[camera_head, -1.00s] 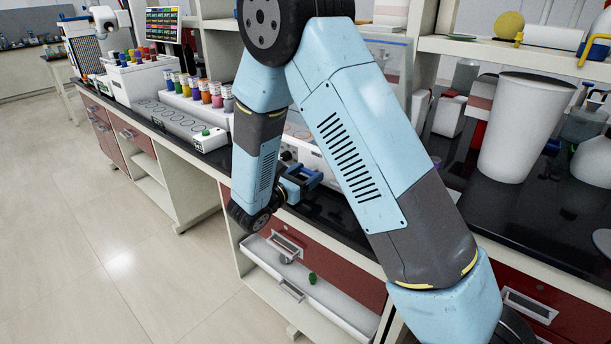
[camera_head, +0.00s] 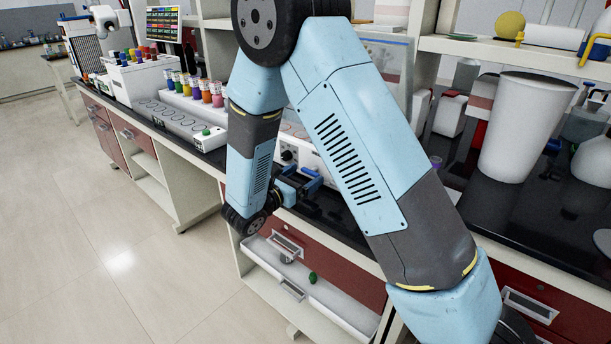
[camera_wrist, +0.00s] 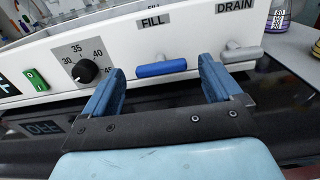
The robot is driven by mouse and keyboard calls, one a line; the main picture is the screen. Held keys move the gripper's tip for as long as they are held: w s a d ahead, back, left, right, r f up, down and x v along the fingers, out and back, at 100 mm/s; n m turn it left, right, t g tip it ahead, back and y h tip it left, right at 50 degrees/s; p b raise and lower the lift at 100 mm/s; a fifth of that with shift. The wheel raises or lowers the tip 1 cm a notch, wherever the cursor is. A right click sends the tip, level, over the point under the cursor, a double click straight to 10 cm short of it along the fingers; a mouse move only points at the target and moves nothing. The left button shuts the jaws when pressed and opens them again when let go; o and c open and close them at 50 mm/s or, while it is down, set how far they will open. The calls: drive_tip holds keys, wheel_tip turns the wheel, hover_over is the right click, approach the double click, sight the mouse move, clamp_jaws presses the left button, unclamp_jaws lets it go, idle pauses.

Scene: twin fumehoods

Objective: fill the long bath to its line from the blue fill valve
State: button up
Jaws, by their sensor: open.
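The blue fill valve (camera_wrist: 161,69) is a lever handle lying level under the FILL label on the white front panel of the bath (camera_wrist: 110,50). My gripper (camera_wrist: 162,78) is open in the wrist view, with its blue fingers to the left and right of the lever and nothing between them held. I cannot tell how far the fingertips are from the panel. In the head view, my gripper (camera_head: 302,184) is beside the bath's white front (camera_head: 300,150), which my arm largely hides. The bath's water and fill line are out of sight.
A grey drain lever (camera_wrist: 243,54) sits right of the fill lever. A black dial (camera_wrist: 86,71) and green switch (camera_wrist: 35,80) are to its left.

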drive_tip(key=v, duration=1.2)
drive_tip(key=s+d+r+m+g+y, duration=0.1)
drive_tip(key=s+d+r+m+g, duration=0.1)
drive_tip(key=d+r+m+g, duration=0.35)
drive_tip(key=s+d+r+m+g+y, duration=0.1)
drive_tip(key=s+d+r+m+g, duration=0.15)
drive_tip(key=d, duration=0.65)
drive_tip(key=s+d+r+m+g, duration=0.2)
drive_tip(key=d+r+m+g, duration=0.25)
drive_tip(key=d, duration=0.25)
drive_tip(key=s+d+r+m+t+y, duration=0.2)
drive_tip(key=s+r+m+y, duration=0.2)
drive_tip(key=s+m+y, duration=0.1)
drive_tip(key=s+d+r+m+t+y, duration=0.3)
drive_tip(key=s+r+m+y, duration=0.2)
drive_tip(key=s+m, duration=0.3)
drive_tip(key=shift+d+m+y, duration=0.3)
drive_tip(key=shift+m+y, duration=0.1)
drive_tip(key=shift+m, duration=0.25)
drive_tip(key=shift+s+r, duration=0.1)
